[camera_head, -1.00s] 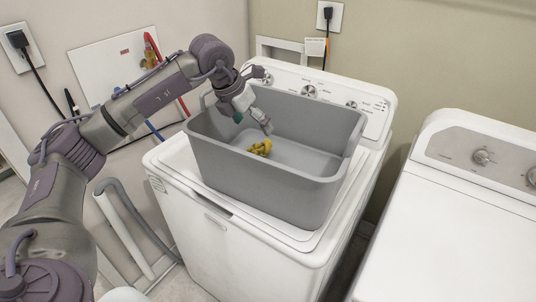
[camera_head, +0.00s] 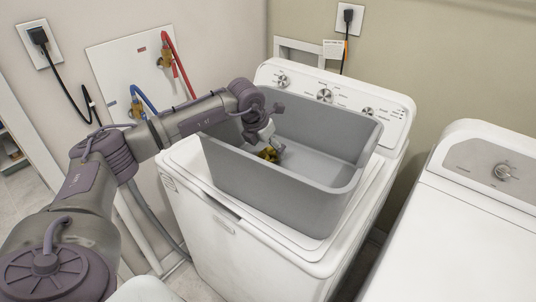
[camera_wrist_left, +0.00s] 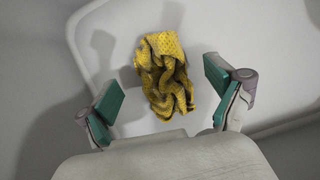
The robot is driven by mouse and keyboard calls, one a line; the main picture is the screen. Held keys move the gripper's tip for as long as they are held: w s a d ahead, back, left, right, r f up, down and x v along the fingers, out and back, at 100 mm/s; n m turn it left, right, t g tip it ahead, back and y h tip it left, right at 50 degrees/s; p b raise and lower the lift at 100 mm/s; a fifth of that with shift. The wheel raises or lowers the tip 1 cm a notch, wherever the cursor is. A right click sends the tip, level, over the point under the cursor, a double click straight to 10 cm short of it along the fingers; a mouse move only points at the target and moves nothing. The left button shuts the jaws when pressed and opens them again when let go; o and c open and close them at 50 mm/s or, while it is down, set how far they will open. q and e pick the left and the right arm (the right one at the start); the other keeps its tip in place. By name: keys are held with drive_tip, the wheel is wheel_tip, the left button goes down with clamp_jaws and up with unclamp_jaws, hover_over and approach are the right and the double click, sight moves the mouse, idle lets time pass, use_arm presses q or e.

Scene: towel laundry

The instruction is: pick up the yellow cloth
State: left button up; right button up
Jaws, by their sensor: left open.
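The crumpled yellow cloth (camera_wrist_left: 165,78) with dark dots lies on the pale floor of the grey bin. In the head view the cloth (camera_head: 269,154) is partly hidden by my left gripper (camera_head: 272,150), which reaches down into the bin. In the left wrist view my left gripper (camera_wrist_left: 165,108) is open, its green-padded fingers to either side of the cloth and apart from it. The cloth lies between and slightly beyond the fingertips. My right gripper is not in view.
The grey bin (camera_head: 245,183) stands on a white washing machine (camera_head: 225,235), its walls around my left gripper. A second white machine (camera_head: 450,230) stands at the right. Hoses and valves (camera_head: 165,60) are on the wall behind my left arm.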

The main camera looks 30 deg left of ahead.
sight(269, 149)
use_arm(q)
drive_tip(key=shift+x, duration=1.2)
drive_tip(key=shift+w+f, duration=0.2)
drive_tip(key=shift+f, duration=0.05)
drive_tip(key=shift+s, duration=0.1)
drive_tip(key=c, duration=1.2)
drive_tip(key=shift+c, duration=0.3)
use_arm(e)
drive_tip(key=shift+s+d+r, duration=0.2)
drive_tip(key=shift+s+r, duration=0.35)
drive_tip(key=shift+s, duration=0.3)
use_arm(q)
drive_tip(key=shift+r, duration=0.1)
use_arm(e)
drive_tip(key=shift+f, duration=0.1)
